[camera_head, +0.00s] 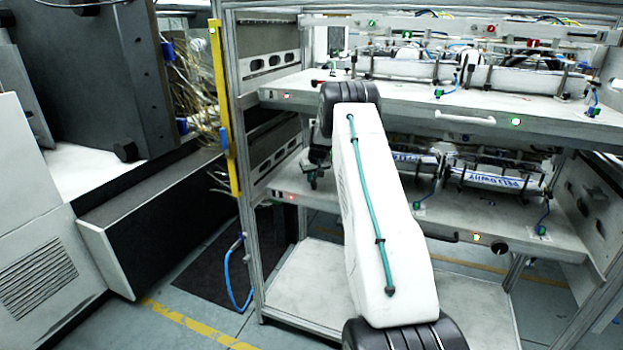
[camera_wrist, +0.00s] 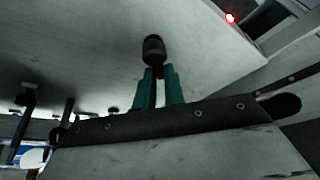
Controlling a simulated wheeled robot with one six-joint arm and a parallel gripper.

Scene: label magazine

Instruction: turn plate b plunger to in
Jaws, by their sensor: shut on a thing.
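In the wrist view, a plunger with a black ribbed knob (camera_wrist: 153,48) stands at a pale plate (camera_wrist: 95,45). A small dark red part shows at its near end, between the fingertips. My gripper (camera_wrist: 159,76) has two teal fingers closed on this end of the plunger. In the head view, my gripper is small and dark at the left end of the lower shelf plate (camera_head: 350,208), beside my white arm. The plunger cannot be made out there. No letter marking plate b is readable.
A red light (camera_wrist: 230,17) glows on the plate's edge; a red light also shows in the head view (camera_head: 291,197). The upper shelf plate (camera_head: 400,98) lies above. A yellow upright bar (camera_head: 222,110) stands left of the rack. Labelled rolls (camera_head: 490,180) sit at the lower shelf's back.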

